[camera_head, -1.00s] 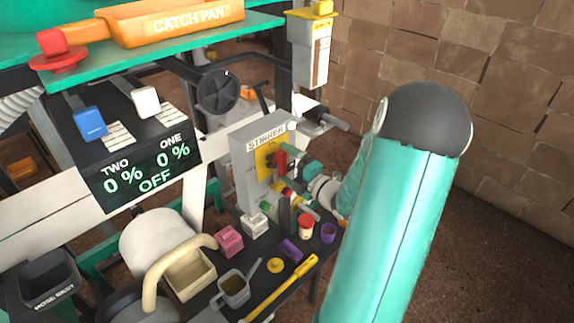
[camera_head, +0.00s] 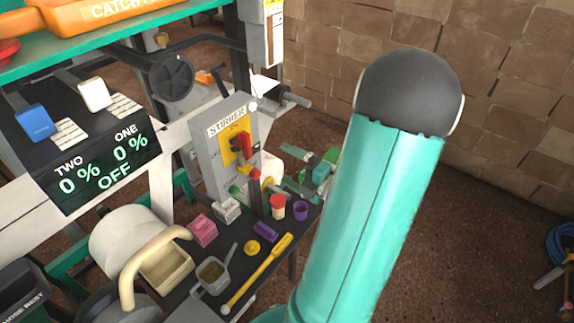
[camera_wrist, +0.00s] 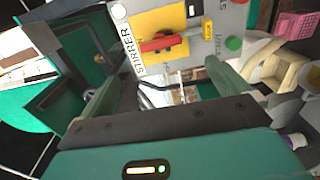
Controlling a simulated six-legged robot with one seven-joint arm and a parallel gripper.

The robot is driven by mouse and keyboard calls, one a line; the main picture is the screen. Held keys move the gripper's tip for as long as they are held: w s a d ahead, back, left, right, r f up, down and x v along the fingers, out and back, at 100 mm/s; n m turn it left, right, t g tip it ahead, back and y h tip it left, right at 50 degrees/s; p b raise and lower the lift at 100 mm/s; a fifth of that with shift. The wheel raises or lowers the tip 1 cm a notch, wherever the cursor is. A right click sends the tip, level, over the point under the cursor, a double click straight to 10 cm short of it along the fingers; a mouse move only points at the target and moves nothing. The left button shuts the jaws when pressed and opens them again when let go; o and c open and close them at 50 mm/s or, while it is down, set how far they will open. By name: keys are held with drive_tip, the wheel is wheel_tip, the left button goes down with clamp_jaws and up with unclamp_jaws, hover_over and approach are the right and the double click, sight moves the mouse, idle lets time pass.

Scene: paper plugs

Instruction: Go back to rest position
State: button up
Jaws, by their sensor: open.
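My gripper (camera_wrist: 165,82) is open in the wrist view, with its two green fingers spread and nothing between them. The grey stirrer box (camera_wrist: 175,40) with its yellow plate and red switch is in front of the fingers. In the head view the stirrer box (camera_head: 228,145) stands at the back of the dark bench. My gripper (camera_head: 320,167) shows there as green parts right of the box, partly hidden by my large teal arm link. Whether the fingers touch the box cannot be told.
The bench holds a red-capped jar (camera_head: 278,207), a purple cup (camera_head: 300,210), a yellow-handled tool (camera_head: 258,272), a measuring cup (camera_head: 212,272) and a pink block (camera_head: 203,230). A control panel (camera_head: 95,165) reads 0 % and OFF.

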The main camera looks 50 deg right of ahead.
drive_tip(key=shift+w+a, duration=0.1)
idle(0.3)
drive_tip(key=w+a+r+n+g+y, duration=0.15)
drive_tip(key=a+n+g+y, duration=0.4)
drive_tip(key=a+n, duration=0.8)
drive_tip(key=w+a+r+n+g+y, duration=0.1)
drive_tip(key=a+r+n+g+y, duration=0.1)
drive_tip(key=a+n+g, duration=0.9)
drive_tip(key=s+a+r+n+t+h, duration=0.2)
drive_tip(key=a+r+n+h, duration=0.1)
drive_tip(key=n, duration=1.1)
drive_tip(key=s+a+r+n+t+h, duration=0.2)
drive_tip(key=a+r+n+h, duration=0.2)
drive_tip(key=n, duration=1.1)
drive_tip(key=shift+s+a+r+h, duration=0.15)
drive_tip(key=shift+s+r+h, duration=0.35)
drive_tip(key=shift+r, duration=0.45)
drive_tip(key=shift+w, duration=0.1)
